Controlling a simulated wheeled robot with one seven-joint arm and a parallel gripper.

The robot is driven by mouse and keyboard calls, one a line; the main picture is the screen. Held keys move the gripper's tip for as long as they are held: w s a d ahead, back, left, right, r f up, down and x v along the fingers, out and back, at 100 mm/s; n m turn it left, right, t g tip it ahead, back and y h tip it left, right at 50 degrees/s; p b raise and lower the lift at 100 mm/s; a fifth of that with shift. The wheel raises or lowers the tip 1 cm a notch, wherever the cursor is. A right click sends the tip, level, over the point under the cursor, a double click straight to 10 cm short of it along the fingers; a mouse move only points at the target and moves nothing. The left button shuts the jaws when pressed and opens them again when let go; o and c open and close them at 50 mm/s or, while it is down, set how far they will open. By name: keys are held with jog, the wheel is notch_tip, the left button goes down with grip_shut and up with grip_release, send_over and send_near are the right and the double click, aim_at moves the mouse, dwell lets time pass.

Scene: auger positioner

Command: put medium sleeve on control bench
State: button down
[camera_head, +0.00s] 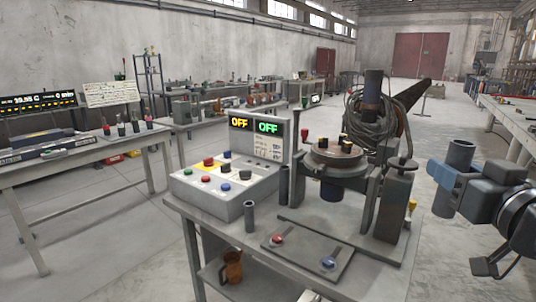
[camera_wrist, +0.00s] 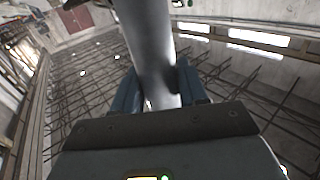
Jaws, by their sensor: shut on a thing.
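A dark grey cylindrical sleeve (camera_head: 459,154) is upright in my gripper (camera_head: 445,176) at the right. The blue fingers are shut around it, and it hangs in the air to the right of the control bench (camera_head: 225,225). In the wrist view the sleeve (camera_wrist: 150,50) rises between the blue fingers (camera_wrist: 160,92). Its size class cannot be told for certain. Two other grey sleeves stand upright on the bench beside the control box (camera_head: 228,190): a short one (camera_head: 249,216) near the front and a narrower one (camera_head: 283,185) behind it.
The auger positioner (camera_head: 335,165), with coiled cable (camera_head: 372,120), fills the bench's back right. A plate (camera_head: 307,257) with red and blue buttons lies at the front. Bare benchtop shows around the short sleeve. A brown jug (camera_head: 231,267) sits on the lower shelf.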

jog(key=s+a+f, duration=0.1)
jog(key=a+f, duration=0.1)
jog(key=f, duration=1)
jog(key=s+a+f, duration=0.2)
jog(key=a+f, duration=0.1)
jog(key=f, duration=1)
jog(key=s+a+f, duration=0.1)
jog(key=a+f, duration=0.2)
jog(key=f, duration=1)
jog(key=shift+s+f, duration=0.15)
jog(key=shift+f, duration=0.1)
jog(key=shift+s, duration=0.1)
jog(key=shift+f, duration=0.1)
